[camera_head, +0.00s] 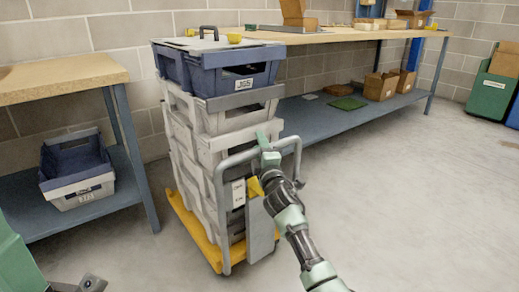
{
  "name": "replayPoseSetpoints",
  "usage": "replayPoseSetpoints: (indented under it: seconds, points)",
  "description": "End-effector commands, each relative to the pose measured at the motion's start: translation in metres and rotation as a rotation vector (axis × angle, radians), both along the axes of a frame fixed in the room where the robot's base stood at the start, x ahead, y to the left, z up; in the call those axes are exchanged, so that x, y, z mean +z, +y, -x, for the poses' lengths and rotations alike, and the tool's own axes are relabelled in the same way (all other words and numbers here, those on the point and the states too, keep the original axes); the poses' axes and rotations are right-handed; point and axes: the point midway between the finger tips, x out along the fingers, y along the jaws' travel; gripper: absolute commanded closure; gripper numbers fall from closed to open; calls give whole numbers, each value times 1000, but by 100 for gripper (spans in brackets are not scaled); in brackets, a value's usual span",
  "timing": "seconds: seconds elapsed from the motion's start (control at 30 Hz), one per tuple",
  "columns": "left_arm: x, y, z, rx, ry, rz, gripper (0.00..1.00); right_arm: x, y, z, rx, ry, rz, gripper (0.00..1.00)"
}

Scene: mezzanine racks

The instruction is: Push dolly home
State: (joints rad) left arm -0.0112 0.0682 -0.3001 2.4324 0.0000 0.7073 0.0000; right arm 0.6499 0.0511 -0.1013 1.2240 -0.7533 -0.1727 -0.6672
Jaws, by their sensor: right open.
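The dolly has a yellow base (200,233) and a grey tubular handle (222,205) on its near side. It carries a stack of grey totes (190,145) with a blue tote (207,75) on top. The stack stands between two workbenches. My right arm reaches in from the bottom. My right gripper (266,150) is open at the handle's top bar; whether it touches the bar is unclear. Part of my left arm shows at the bottom left corner; a dark grey end piece (82,286) is cut by the frame edge, and its jaws cannot be made out.
A wooden-topped bench (60,77) with a blue and grey bin (75,180) on its lower shelf stands at left. A long bench (340,36) with cardboard boxes (380,87) on its shelf runs behind at right. Open concrete floor lies at right.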

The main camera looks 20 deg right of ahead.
Motion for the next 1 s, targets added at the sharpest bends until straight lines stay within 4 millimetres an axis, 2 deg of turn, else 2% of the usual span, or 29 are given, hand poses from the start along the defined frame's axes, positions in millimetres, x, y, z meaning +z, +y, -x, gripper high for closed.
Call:
replayPoseSetpoints:
  seconds: [0.27, 0.43, 1.0]
  points:
    - [1, 0, 0, 0, -2, 0, 64, 1, 0, -2, 0, 0, -1, 56]
    - [1, 0, 0, 0, -2, 0, 64, 1, 0, -2, 0, 0, -1, 100]
    - [0, 0, 0, 0, -1, -1, 64, 0, 0, -2, 0, 1, -1, 100]
